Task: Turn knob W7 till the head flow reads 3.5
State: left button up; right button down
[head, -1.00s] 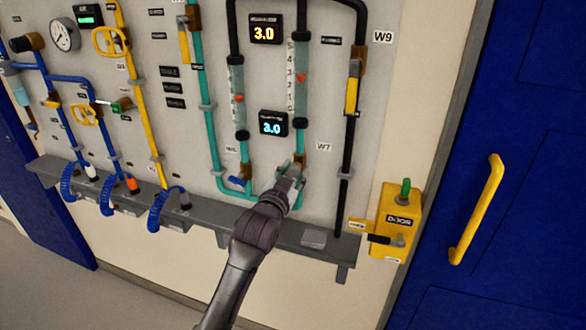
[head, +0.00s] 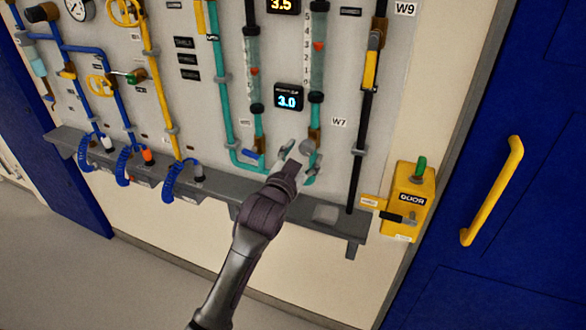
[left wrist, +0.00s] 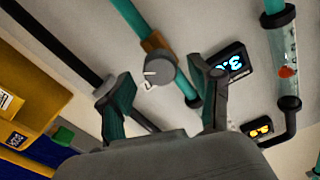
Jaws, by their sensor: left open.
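Knob W7 (head: 307,147) is a grey round knob on a teal pipe, left of and below the W7 label (head: 339,122). In the left wrist view the knob (left wrist: 157,72) shows a white pointer mark. My left gripper (head: 299,160) is open, its fingers spread to either side of the knob in the left wrist view (left wrist: 160,80), with no visible grip on it. The upper display (head: 283,5) reads 3.5 in orange, its top cut off. The lower display (head: 288,98) reads 3.0 in blue. Their captions are too small to read.
A grey ledge (head: 222,183) runs below the pipes, under my left arm. A black pipe (head: 362,135) stands right of the knob. A yellow door box (head: 409,200) and a blue door with a yellow handle (head: 492,190) are farther right.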

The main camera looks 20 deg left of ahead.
pick_arm(q)
jog(key=s, duration=0.8)
jog(key=shift+s+a, duration=0.15)
jog(key=shift+s, duration=0.25)
notch_tip(320, 180, down, 21)
jog(key=g, duration=0.4)
jog(key=s+f+g, duration=0.3)
jog(key=s+f, duration=0.3)
jog(key=f, duration=0.6)
jog(key=s+f+g, duration=0.2)
jog(key=s+f, duration=0.3)
jog(key=f, duration=0.7)
jog(key=s+a+f+g, duration=0.1)
jog(key=s+f+g, duration=0.1)
jog(key=s+f, duration=0.5)
jog(key=s+a+f+n+g, duration=0.1)
jog(key=s+f+g, duration=0.2)
jog(key=s, duration=1.5)
jog(key=s+a+f+n+g, duration=0.1)
jog(key=s+f+g, duration=0.2)
jog(key=s+f, duration=0.8)
jog(key=shift+s+a+y+b, duration=0.15)
jog(key=shift+s+y+b, duration=0.15)
jog(key=shift+s, duration=0.45)
